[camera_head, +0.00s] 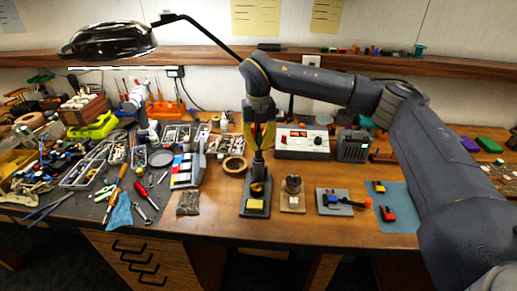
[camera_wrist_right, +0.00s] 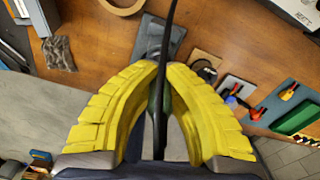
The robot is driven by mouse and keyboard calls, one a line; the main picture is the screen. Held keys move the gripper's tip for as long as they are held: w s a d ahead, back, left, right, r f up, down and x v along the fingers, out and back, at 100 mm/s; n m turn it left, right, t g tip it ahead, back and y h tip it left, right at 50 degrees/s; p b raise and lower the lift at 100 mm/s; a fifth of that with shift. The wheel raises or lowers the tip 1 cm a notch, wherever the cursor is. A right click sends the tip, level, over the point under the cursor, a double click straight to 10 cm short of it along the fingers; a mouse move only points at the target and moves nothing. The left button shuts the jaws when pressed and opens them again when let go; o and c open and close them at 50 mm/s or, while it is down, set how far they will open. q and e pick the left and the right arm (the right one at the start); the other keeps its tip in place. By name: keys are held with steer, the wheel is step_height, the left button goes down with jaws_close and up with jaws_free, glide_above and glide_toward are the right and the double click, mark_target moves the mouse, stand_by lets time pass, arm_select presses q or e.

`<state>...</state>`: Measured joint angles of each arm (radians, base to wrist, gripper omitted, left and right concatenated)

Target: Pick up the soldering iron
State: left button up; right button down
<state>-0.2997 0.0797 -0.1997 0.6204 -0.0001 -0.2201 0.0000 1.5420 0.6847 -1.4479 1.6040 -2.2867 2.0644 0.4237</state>
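The soldering iron (camera_wrist_right: 156,104) is a slim dark tool with a green-black handle, upright between the yellow fingers of my right gripper (camera_wrist_right: 161,66). The fingertips close in on it from both sides. In the head view my right gripper (camera_head: 259,139) points down over the soldering stand (camera_head: 256,207), a dark base with a yellow sponge pad. The iron's lower end runs down toward the stand's holder, and I cannot tell whether it is clear of it. My left gripper is not in view.
A white soldering station (camera_head: 302,144) stands behind to the right. A tape roll (camera_head: 234,165) and a grey organizer (camera_head: 187,171) lie left of the stand. A small glass jar (camera_head: 292,185) and a blue mat (camera_head: 398,218) are to its right. Tools crowd the left side.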

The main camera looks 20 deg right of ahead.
steer(key=shift+r, duration=0.1)
stand_by(0.3)
step_height(320, 180, up, 20)
stand_by(0.8)
